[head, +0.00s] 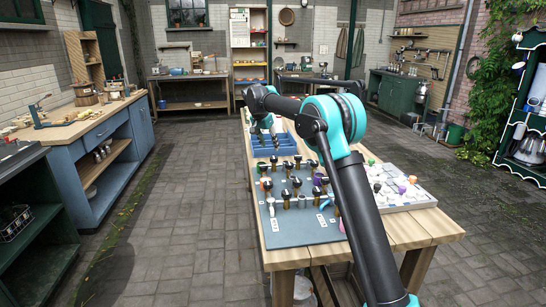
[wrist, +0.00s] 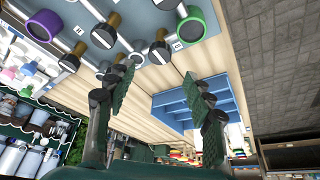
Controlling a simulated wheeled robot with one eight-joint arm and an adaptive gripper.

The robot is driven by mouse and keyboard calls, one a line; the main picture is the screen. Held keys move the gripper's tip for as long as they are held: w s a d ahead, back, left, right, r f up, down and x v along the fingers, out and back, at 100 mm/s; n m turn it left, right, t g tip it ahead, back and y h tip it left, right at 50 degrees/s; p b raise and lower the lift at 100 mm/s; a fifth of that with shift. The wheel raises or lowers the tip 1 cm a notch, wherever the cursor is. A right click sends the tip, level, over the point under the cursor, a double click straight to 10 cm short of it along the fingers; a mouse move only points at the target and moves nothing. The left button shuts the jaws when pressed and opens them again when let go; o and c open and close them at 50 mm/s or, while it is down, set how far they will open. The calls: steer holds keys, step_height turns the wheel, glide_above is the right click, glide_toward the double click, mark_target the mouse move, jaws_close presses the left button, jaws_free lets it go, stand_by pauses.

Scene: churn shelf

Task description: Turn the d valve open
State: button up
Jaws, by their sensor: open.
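A grey valve board (head: 312,232) lies on the wooden table, carrying several valves with dark and brass-coloured heads and small white labels. The labels are too small to read, so I cannot tell which one is the d valve. In the wrist view, a dark valve head (wrist: 158,52) and a purple-ringed piece (wrist: 44,26) show at the top, near a green-ringed piece (wrist: 191,25). My gripper (head: 265,136) is over the far part of the table, near the blue tray. In the wrist view my gripper (wrist: 162,92) has its two padded fingers wide apart, with nothing between them.
A blue divided tray (head: 286,151) sits on the table beyond the board. A pale tray of small coloured parts (head: 410,186) is at the board's right. A blue workbench (head: 85,150) stands at the left. Paved floor (head: 200,215) is clear left of the table.

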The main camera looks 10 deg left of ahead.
mark_target(274, 157)
steer(key=x, duration=0.7)
steer(key=shift+w+f, duration=0.1)
steer(key=shift+f, duration=0.1)
steer(key=shift+d, duration=0.1)
steer(key=c, duration=1.2)
steer(key=shift+o, duration=0.2)
